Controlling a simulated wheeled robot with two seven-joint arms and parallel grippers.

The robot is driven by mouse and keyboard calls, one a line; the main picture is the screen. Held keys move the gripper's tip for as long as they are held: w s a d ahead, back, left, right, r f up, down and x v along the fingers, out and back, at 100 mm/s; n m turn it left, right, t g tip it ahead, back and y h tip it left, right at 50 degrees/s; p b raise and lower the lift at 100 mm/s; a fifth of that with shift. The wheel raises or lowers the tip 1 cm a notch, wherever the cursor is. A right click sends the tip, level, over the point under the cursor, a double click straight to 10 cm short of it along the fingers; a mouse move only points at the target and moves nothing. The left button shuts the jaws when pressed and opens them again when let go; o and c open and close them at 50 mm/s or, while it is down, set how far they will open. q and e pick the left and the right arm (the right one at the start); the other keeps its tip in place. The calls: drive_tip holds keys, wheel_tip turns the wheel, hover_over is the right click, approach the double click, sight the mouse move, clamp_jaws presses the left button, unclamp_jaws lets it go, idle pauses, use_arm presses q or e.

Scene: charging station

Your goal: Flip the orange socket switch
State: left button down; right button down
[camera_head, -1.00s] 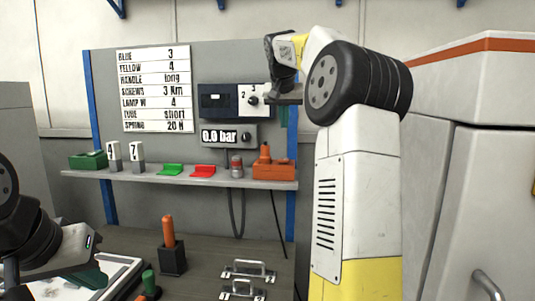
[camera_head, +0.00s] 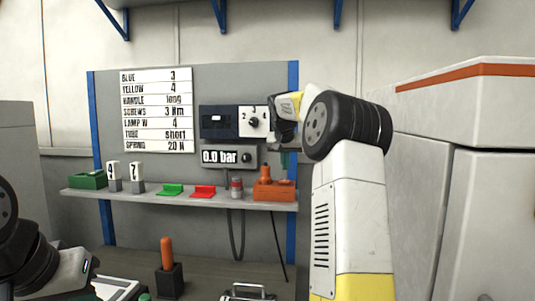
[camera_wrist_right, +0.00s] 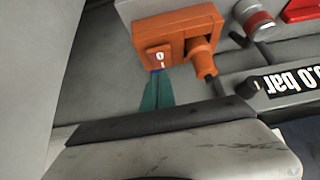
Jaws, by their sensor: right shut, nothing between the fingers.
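The orange socket (camera_head: 275,192) sits at the right end of the grey shelf, with an orange plug (camera_head: 265,173) on it. In the right wrist view the socket (camera_wrist_right: 178,28) shows its orange switch (camera_wrist_right: 158,58) with white marks. My right gripper (camera_head: 285,158) is above the socket. In the wrist view its shut, empty teal fingertips (camera_wrist_right: 158,88) point at the switch's lower edge; I cannot tell whether they touch. My left gripper (camera_head: 95,294) is low at the left, mostly cut off, its fingers unclear.
The shelf (camera_head: 150,197) also holds a green box (camera_head: 88,179), green and red brackets and a small can (camera_head: 237,187). A panel with a knob (camera_head: 253,123) and a 0.0 bar gauge (camera_head: 220,157) are above. An orange-handled tool (camera_head: 167,255) stands on the bench.

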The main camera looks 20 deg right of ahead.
sight(286, 182)
drive_tip(key=f, duration=0.3)
drive_tip(key=shift+s+a+f, duration=0.15)
drive_tip(key=shift+s+f, duration=0.05)
drive_tip(key=shift+s, duration=0.15)
drive_tip(key=shift+s+a+f, duration=0.15)
drive_tip(key=shift+s+f, duration=0.15)
drive_tip(key=shift+f, duration=0.45)
drive_tip(key=shift+r, duration=0.15)
drive_tip(key=shift+r, duration=0.7)
drive_tip(key=shift+r, duration=0.1)
